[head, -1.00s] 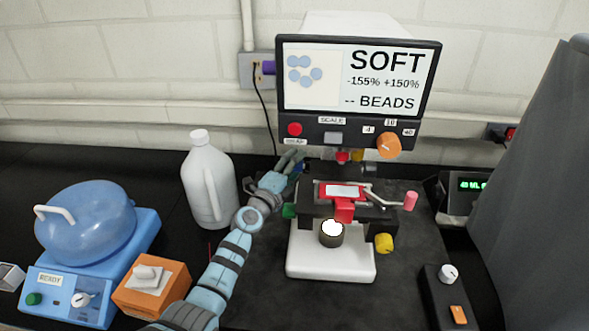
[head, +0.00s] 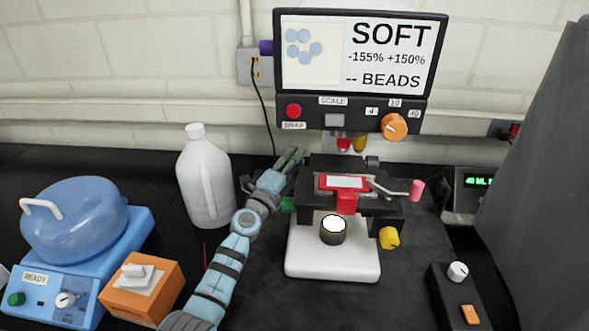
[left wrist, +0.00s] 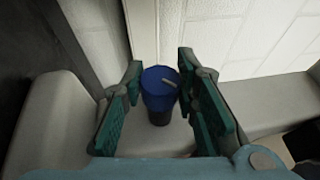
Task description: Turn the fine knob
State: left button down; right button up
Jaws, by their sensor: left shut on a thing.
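A blue knob (left wrist: 158,88) with a pale pointer line on its face shows in the left wrist view, on a dark shaft. It sits between the two green-padded fingers of my left gripper (left wrist: 160,98), which is shut on it. In the head view my left gripper (head: 290,160) is at the left rear of the microscope (head: 330,262), and the blue knob is hidden there. The microscope has a black stage with a red-framed slide (head: 344,182), a green knob (head: 288,204) and a yellow knob (head: 389,238). My right gripper is not in view.
A monitor (head: 360,65) above the microscope reads SOFT and BEADS, with an orange knob (head: 394,126). A white jug (head: 204,180) stands left of my left arm. A blue machine (head: 75,225) and an orange box (head: 140,290) are further left. A control box (head: 460,300) is at right.

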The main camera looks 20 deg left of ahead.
pick_arm(q)
jog(key=c, duration=1.2)
grip_release()
jog(key=shift+c, duration=0.2)
jog(key=v, duration=1.2)
